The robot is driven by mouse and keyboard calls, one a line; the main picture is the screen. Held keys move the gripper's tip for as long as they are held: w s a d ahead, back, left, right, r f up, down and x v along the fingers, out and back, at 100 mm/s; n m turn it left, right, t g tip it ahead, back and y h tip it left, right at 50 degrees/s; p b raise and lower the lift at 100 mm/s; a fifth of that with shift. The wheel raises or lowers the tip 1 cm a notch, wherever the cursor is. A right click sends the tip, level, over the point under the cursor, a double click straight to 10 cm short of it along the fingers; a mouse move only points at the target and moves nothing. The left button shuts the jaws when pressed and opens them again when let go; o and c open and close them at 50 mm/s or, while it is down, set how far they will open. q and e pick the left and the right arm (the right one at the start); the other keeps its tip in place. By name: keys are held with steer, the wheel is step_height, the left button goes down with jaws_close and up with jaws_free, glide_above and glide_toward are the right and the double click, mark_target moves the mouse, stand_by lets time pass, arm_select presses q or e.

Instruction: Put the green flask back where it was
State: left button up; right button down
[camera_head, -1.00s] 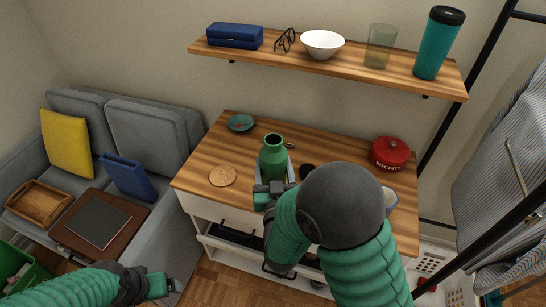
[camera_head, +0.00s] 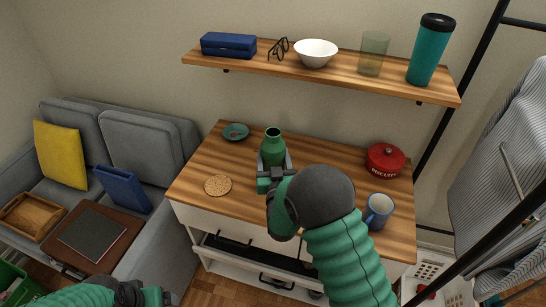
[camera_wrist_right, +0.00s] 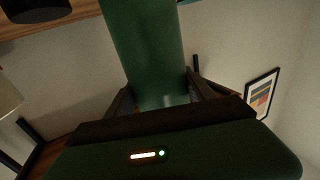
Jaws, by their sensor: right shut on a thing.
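The green flask (camera_head: 273,146) is upright, with its open neck at the top, over the middle of the wooden desk top (camera_head: 330,158). My right gripper (camera_head: 273,164) is shut on its lower body. In the right wrist view the flask (camera_wrist_right: 143,45) rises between the two fingers (camera_wrist_right: 160,98). I cannot tell whether its base touches the desk. My left gripper (camera_head: 158,297) is low at the bottom left, away from the desk and partly cut off; its jaws are too unclear to read.
A round cork coaster (camera_head: 217,185) lies left of the flask, and a teal dish (camera_head: 236,131) behind it. A red biscuit tin (camera_head: 385,160) and a blue mug (camera_head: 378,210) stand at the right. A wall shelf (camera_head: 300,71) with several items hangs above.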

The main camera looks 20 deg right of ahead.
steer(key=shift+d, duration=0.1)
steer(key=shift+c, duration=1.8)
jaws_free()
steer(key=shift+s+d, duration=0.1)
steer(key=shift+f, duration=0.1)
steer(key=shift+r, duration=0.2)
steer(key=s+a, duration=0.3)
steer(key=s, duration=0.8)
steer(key=s+f+g+y, duration=0.1)
steer(key=f+g, duration=0.1)
steer(key=s+f+g+y, duration=0.1)
steer(key=s+f+g, duration=0.1)
steer(key=g, duration=0.1)
steer(key=s+f+g+y, duration=0.1)
steer(key=s+f+g, duration=0.1)
steer(key=shift+d+f+n, duration=0.1)
steer(key=shift+f+n, duration=0.05)
steer(key=shift+n, duration=0.25)
steer(key=s+d+f+n+g, duration=0.1)
steer(key=s+d+g, duration=0.2)
steer(key=s+g, duration=0.5)
steer(key=s, duration=0.7)
steer(key=shift+s+f, duration=0.15)
steer(key=shift+s, duration=0.2)
